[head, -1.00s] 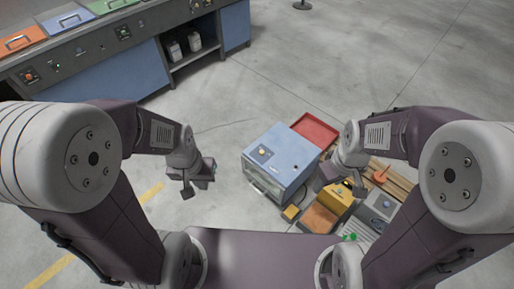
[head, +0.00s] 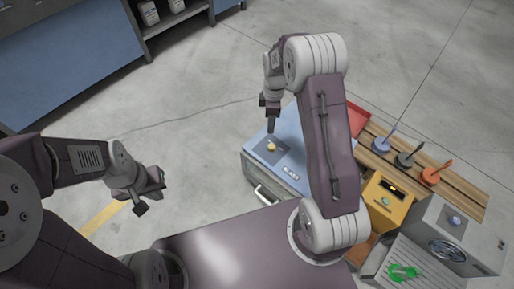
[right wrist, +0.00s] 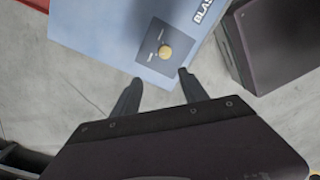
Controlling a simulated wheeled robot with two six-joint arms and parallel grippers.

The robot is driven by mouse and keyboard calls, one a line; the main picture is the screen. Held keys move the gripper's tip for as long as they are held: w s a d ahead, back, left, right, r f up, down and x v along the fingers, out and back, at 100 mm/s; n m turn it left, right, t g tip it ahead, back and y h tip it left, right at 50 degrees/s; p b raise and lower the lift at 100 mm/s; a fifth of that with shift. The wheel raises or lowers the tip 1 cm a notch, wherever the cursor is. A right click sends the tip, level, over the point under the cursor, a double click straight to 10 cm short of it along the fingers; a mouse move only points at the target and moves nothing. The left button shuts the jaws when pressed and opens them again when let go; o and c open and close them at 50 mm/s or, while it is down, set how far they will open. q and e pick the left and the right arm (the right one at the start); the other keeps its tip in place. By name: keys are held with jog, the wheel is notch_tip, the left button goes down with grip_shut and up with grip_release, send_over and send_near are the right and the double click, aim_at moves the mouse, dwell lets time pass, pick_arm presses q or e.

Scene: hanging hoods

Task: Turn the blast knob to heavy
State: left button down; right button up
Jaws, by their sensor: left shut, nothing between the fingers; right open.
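The blast knob (head: 271,146) is a small yellow knob on a dark square plate on top of a light blue box (head: 291,131) lettered "BLAST". In the right wrist view the knob (right wrist: 165,51) sits beyond and between the fingertips, apart from them. The plate has small markings, too small to read. My right gripper (head: 271,128) is above the box, just behind the knob, pointing down; it is open and empty in the right wrist view (right wrist: 160,80). My left gripper (head: 148,203) is shut and empty, off to the left above the floor.
A red tray (head: 357,118) is behind the box. A wooden pallet (head: 462,192) with several coloured knobbed pieces, a yellow box (head: 384,208) and a grey unit (head: 450,245) stand at the right. A blue cabinet (head: 75,60) is at the back left. Floor left of the box is clear.

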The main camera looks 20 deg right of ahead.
jog(key=b, duration=0.1)
send_near(272, 146)
jog(key=shift+w+a, duration=0.1)
jog(key=shift+w, duration=0.1)
notch_tip(272, 146, down, 9)
jog(key=b, duration=0.6)
jog(key=shift+s, duration=0.2)
pick_arm(q)
notch_tip(272, 146, down, 9)
jog(key=shift+s, duration=0.3)
pick_arm(e)
jog(key=shift+r, duration=0.1)
grip_shut()
pick_arm(q)
jog(key=shift+r, duration=0.1)
